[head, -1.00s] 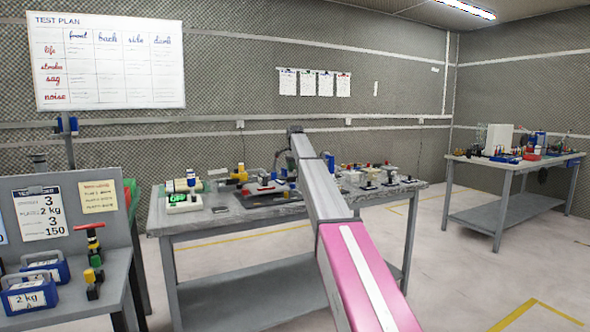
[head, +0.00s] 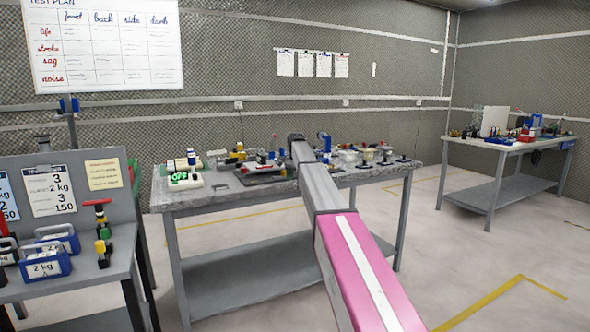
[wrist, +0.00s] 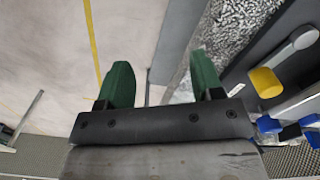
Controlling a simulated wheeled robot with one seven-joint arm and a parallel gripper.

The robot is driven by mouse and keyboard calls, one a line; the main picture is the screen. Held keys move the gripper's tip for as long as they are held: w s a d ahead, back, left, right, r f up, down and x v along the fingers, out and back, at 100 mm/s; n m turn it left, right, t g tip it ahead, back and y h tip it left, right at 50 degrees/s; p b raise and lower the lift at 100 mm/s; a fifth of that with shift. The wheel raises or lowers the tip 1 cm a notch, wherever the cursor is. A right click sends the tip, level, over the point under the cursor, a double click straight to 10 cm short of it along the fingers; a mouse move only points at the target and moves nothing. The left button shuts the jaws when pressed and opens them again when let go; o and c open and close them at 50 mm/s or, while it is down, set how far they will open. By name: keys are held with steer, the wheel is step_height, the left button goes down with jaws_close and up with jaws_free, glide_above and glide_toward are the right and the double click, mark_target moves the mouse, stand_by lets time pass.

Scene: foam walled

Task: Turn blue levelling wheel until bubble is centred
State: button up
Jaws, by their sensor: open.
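My gripper (wrist: 161,75) shows in the wrist view with its two green fingers wide apart and nothing between them. It hangs over the bench edge, with pale floor to its left and the speckled bench top (wrist: 233,38) to its right. Blue parts (wrist: 270,125) lie at the right of the wrist view, beside a yellow knob (wrist: 266,82) on a grey arm; I cannot tell whether one is the levelling wheel. In the head view, a blue upright part (head: 325,143) stands just right of my arm's far end. My fingers are hidden there. No bubble can be made out.
The bench (head: 190,206) carries several small instruments, with a green-display device (head: 185,180) at its left. A side table (head: 90,275) with blue weights (head: 45,264) stands at the near left. Another bench (head: 480,150) is at the far right. The floor between is clear.

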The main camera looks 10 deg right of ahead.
steer(key=s+f+n, duration=0.1)
steer(key=s+f, duration=0.6)
steer(key=f, duration=0.2)
steer(key=shift+n, duration=0.3)
steer(key=shift+s, duration=0.1)
